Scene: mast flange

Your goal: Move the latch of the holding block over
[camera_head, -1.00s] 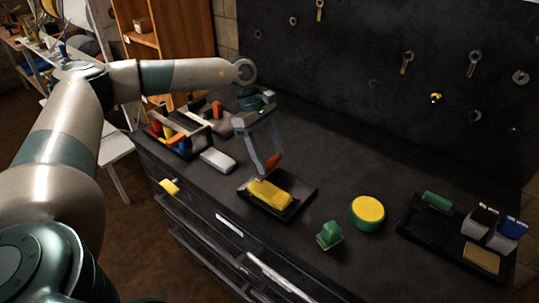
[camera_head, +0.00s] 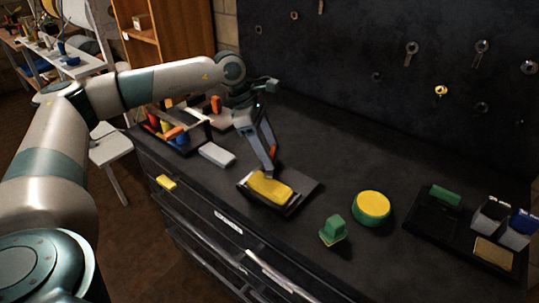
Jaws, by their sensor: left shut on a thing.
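A yellow block (camera_head: 270,187) sits at a dark, shallow holder (camera_head: 305,187) in the middle of the black counter. I take this to be the holding block, but its latch is too small to tell apart. My left gripper (camera_head: 271,169) reaches down from the upper left, with its fingertips at the far edge of the yellow block. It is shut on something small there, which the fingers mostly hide. A small orange patch shows at the fingertips; I cannot tell whether it belongs to the gripper. My right gripper is not in view.
A white box (camera_head: 217,154) and a bin of coloured parts (camera_head: 180,142) lie to the left. A green block (camera_head: 333,230) and a yellow-topped green disc (camera_head: 372,206) stand to the right, before a black tray (camera_head: 427,219). A dark pegboard (camera_head: 350,60) rises behind.

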